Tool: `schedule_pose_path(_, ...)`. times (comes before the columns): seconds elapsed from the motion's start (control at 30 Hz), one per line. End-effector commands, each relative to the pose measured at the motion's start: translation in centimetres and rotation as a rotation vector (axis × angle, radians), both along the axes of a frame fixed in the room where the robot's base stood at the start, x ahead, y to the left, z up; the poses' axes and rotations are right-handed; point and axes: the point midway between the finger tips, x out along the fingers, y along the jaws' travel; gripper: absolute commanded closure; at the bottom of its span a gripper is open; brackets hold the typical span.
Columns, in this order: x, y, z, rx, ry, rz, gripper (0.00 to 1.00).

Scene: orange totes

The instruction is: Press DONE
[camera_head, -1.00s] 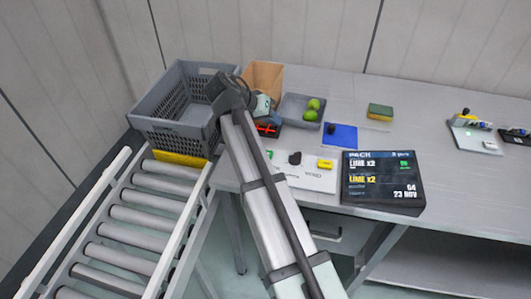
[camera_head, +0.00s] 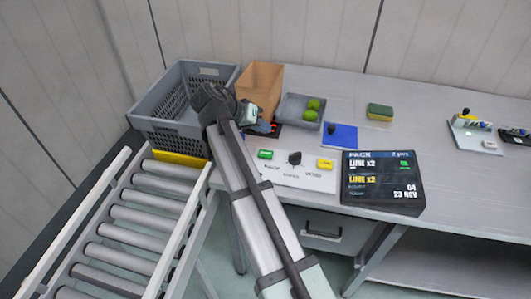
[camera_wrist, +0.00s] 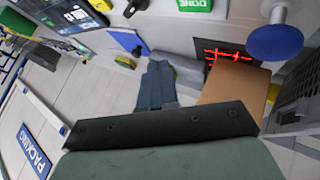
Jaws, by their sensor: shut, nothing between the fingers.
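The green DONE button (camera_head: 265,154) is at the left of the white panel (camera_head: 297,180) on the table's front edge. Its green label, reading DONE, also shows upside down at the top of the wrist view (camera_wrist: 194,5). My gripper (camera_wrist: 160,68) is shut and empty, its fingers together below the label in that picture and apart from it. In the head view my gripper is partly hidden by my wrist, above and left of the panel, beside the cardboard box (camera_head: 260,83).
A black lever (camera_head: 294,158) and a yellow button (camera_head: 325,164) share the panel. The PACK screen (camera_head: 382,180) stands right of it. A grey crate (camera_head: 171,112), a tray with limes (camera_head: 290,110) and a blue mat (camera_head: 341,136) are nearby. Red scanner lines (camera_wrist: 228,53) glow beside the box.

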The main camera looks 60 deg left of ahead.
Motion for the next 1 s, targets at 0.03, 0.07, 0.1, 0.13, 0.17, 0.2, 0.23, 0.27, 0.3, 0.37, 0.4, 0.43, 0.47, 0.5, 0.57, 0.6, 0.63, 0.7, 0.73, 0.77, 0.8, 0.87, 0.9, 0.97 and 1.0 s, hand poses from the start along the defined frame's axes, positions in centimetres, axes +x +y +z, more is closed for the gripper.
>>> schedule_pose_path(0.03, 0.0, -0.1, -0.8, -0.002, 0.000, 0.000, 1.00)
schedule_pose_path(0.07, 0.0, -0.1, -1.1, -0.002, 0.000, 0.000, 1.00)
schedule_pose_path(0.1, 0.0, -0.1, -1.6, -0.001, 0.000, 0.001, 1.00)
schedule_pose_path(0.13, 0.0, -0.1, -1.9, -0.001, 0.000, 0.001, 1.00)
schedule_pose_path(0.17, 0.0, -0.1, -2.3, -0.001, 0.000, 0.001, 1.00)
schedule_pose_path(0.2, 0.0, 0.0, -2.8, -0.001, 0.000, 0.001, 1.00)
schedule_pose_path(0.23, 0.0, 0.0, -3.2, -0.002, 0.000, 0.000, 1.00)
schedule_pose_path(0.27, 0.0, 0.0, -3.5, -0.002, 0.000, 0.000, 1.00)
schedule_pose_path(0.3, 0.0, -0.1, -3.9, -0.002, 0.000, 0.000, 1.00)
schedule_pose_path(0.37, 0.0, 0.0, -4.5, -0.001, 0.000, 0.001, 1.00)
schedule_pose_path(0.4, 0.0, 0.0, -4.9, -0.001, 0.000, 0.001, 1.00)
schedule_pose_path(0.43, 0.0, 0.0, -5.2, -0.001, 0.000, 0.001, 1.00)
schedule_pose_path(0.47, 0.0, 0.0, -5.4, -0.001, 0.000, 0.001, 1.00)
schedule_pose_path(0.5, 0.0, 0.0, -5.7, -0.001, 0.000, 0.001, 1.00)
schedule_pose_path(0.57, 0.0, 0.0, -6.0, -0.001, 0.000, 0.001, 1.00)
schedule_pose_path(0.6, 0.0, 0.0, -6.2, 0.000, 0.000, 0.000, 1.00)
schedule_pose_path(0.63, 0.0, 0.0, -6.3, 0.000, 0.000, 0.000, 1.00)
schedule_pose_path(0.7, 0.0, 0.0, -6.6, 0.000, 0.000, 0.000, 1.00)
schedule_pose_path(0.73, 0.0, 0.0, -6.6, 0.000, 0.000, 0.000, 1.00)
schedule_pose_path(0.77, 0.0, 0.0, -6.7, 0.000, 0.000, 0.000, 1.00)
schedule_pose_path(0.8, 0.0, 0.0, -6.7, 0.000, 0.000, 0.000, 1.00)
schedule_pose_path(0.87, 0.0, 0.0, -6.7, 0.000, 0.000, 0.000, 1.00)
schedule_pose_path(0.9, 0.0, 0.0, -6.7, 0.000, 0.000, 0.000, 1.00)
schedule_pose_path(0.97, 0.0, 0.0, -6.7, 0.000, 0.000, 0.000, 1.00)
schedule_pose_path(1.0, 0.0, 0.0, -6.7, 0.000, 0.000, 0.000, 1.00)
